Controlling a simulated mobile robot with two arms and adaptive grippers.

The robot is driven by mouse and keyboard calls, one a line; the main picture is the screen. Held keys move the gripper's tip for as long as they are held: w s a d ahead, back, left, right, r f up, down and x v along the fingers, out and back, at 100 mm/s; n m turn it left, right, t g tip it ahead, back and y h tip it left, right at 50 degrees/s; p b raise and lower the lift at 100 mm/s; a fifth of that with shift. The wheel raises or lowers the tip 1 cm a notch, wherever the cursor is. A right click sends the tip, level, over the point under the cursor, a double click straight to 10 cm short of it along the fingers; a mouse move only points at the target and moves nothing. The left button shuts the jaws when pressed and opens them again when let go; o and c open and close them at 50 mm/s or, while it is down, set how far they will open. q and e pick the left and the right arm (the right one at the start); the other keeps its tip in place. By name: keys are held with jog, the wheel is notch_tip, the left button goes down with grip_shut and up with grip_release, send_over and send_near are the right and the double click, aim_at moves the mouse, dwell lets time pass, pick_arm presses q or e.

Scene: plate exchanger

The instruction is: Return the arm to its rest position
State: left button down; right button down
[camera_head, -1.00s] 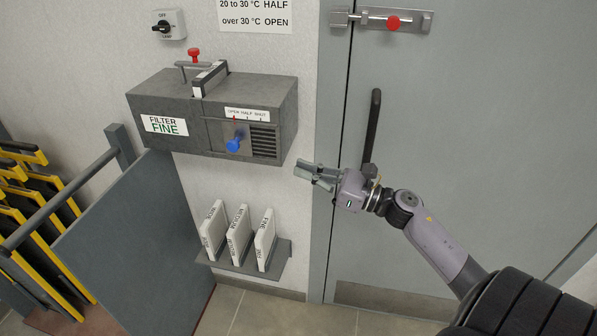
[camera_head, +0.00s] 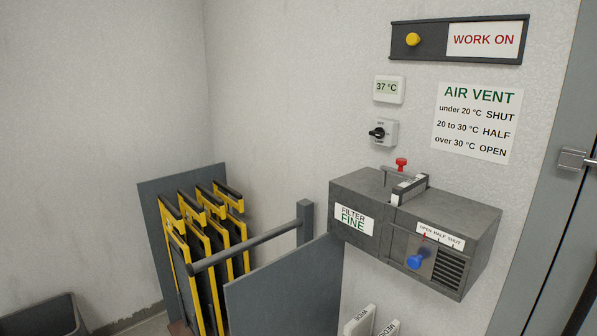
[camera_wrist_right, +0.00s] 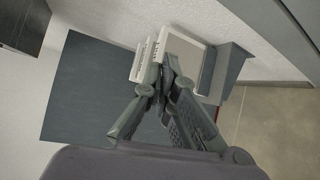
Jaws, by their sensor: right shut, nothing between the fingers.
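My right gripper (camera_wrist_right: 168,92) shows in the right wrist view with its fingers together and nothing between them. Beyond its tips are white filter cassettes (camera_wrist_right: 178,50) on a grey shelf (camera_wrist_right: 226,72); I cannot tell the exact gap. Neither gripper shows in the head view. There the grey filter box (camera_head: 372,195), labelled FILTER FINE, is on the wall. A filter cassette stands in its top slot (camera_head: 409,189). Its blue vent knob (camera_head: 415,261) sits at the left, OPEN end of the scale.
Yellow-edged plates (camera_head: 205,250) stand in a rack at the left, behind a rail (camera_head: 245,249) and a grey panel (camera_head: 285,290). A grey bin (camera_head: 45,316) is at lower left. The wall holds a 37 °C display (camera_head: 389,89), a black switch (camera_head: 378,132) and a WORK ON sign (camera_head: 484,40).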

jog(key=s+a+f+m+g+h, duration=0.1)
jog(key=s+a+f+m+g, duration=0.25)
jog(key=s+f, duration=0.4)
jog(key=s+a+f+m+g, duration=0.2)
jog(key=s+f+m, duration=0.3)
jog(key=f, duration=0.5)
jog(key=s+a+f+m+g+h, duration=0.1)
jog(key=s+a+f+m+g, duration=0.1)
jog(key=s+f+m, duration=0.5)
jog(key=s+a+f+m+g, duration=0.1)
jog(key=s+a+f+g, duration=0.2)
jog(key=s, duration=0.7)
jog(key=s+a+f+m+g+y, duration=0.1)
jog(key=s+a+f+g, duration=0.3)
jog(key=s+a+f, duration=0.4)
jog(key=s+m, duration=0.1)
jog(key=s, duration=0.2)
jog(key=shift+a+f, duration=0.15)
jog(key=shift+a, duration=0.05)
jog(key=shift+m, duration=0.25)
